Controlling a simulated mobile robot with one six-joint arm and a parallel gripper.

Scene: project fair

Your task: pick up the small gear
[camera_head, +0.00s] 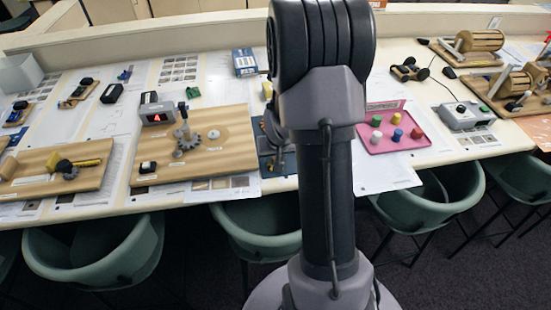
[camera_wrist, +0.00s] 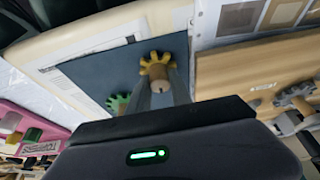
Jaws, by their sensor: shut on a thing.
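A small yellow-brown toothed gear (camera_wrist: 158,66) sits between the fingertips of my gripper (camera_wrist: 161,90) in the wrist view. The gripper is shut on it, with the fingers on either side of its hub. A dark blue mat (camera_wrist: 98,70) lies behind the gear; I cannot tell whether the gear touches it. A green gear (camera_wrist: 117,104) is beside it to the left, partly hidden by a finger. In the head view my arm hides the gripper and the held gear; part of the blue mat (camera_head: 284,160) shows.
A wooden board (camera_head: 205,168) with grey gears (camera_head: 213,134) stands left of the mat; its edge also shows in the wrist view (camera_wrist: 225,72). A pink tray (camera_head: 380,143) with colored pegs is to the right. Green chairs (camera_head: 262,225) stand along the table front.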

